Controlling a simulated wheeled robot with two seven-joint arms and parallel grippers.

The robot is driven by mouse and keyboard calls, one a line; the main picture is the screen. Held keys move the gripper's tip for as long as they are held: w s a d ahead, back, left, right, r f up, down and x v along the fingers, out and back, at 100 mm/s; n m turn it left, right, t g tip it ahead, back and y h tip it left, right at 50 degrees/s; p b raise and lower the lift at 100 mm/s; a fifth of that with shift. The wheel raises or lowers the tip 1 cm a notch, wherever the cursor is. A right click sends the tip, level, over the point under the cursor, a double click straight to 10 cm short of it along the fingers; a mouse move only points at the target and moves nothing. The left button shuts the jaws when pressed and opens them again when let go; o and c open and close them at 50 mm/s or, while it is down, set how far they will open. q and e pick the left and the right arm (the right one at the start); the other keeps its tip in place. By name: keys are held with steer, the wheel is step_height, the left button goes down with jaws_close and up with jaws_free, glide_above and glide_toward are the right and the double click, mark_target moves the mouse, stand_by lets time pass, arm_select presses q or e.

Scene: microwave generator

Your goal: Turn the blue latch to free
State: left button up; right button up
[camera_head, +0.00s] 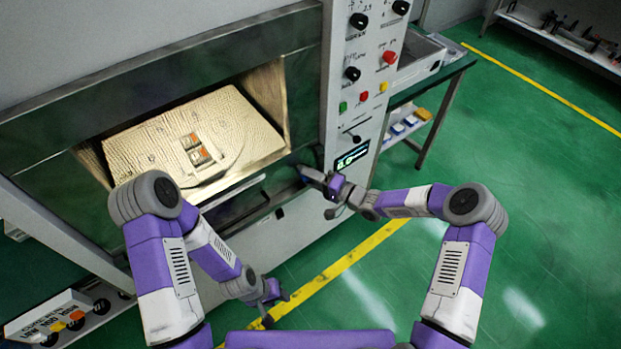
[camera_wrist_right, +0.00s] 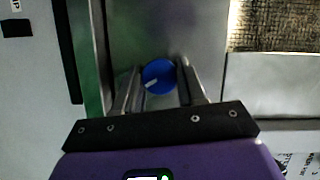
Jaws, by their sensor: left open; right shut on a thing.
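The blue latch (camera_wrist_right: 158,75) is a round blue knob on a grey metal panel in the right wrist view. A short white mark on it slants from its middle toward the lower left. My right gripper (camera_head: 309,175) is at the oven front, at the lower right corner of the opening. Its two fingers (camera_wrist_right: 160,68) are shut on the knob, one on each side. In the head view the gripper hides the latch. My left gripper (camera_head: 277,307) is open and empty, low over the floor near the yellow line, away from the latch.
The oven opening (camera_head: 268,100) holds a light textured slab (camera_head: 225,120) with small orange and grey parts (camera_head: 196,150). A control panel with knobs and buttons (camera_head: 362,75) stands right of it. A side table (camera_head: 458,62) is farther right. The green floor (camera_head: 540,200) is clear.

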stand_by(0.4)
steer(key=o, duration=1.1)
steer(key=p+v, duration=0.1)
steer(key=v, duration=0.6)
steer(key=shift+s+d, duration=0.15)
steer(key=shift+d, duration=0.05)
steer(key=s+f+g+h, duration=0.5)
steer(key=s+f+h, duration=0.4)
steer(key=s+f, duration=0.7)
steer(key=s+d+g, duration=0.1)
steer(key=s, duration=0.2)
steer(key=s+d+f+n+g+h, duration=0.1)
steer(key=s, duration=0.3)
steer(key=s+d+n+g, duration=0.1)
steer(key=s, duration=0.2)
steer(key=shift+s+f+g+h, duration=0.2)
steer(key=shift+s+g+h, duration=0.1)
steer(key=shift+s+g, duration=0.1)
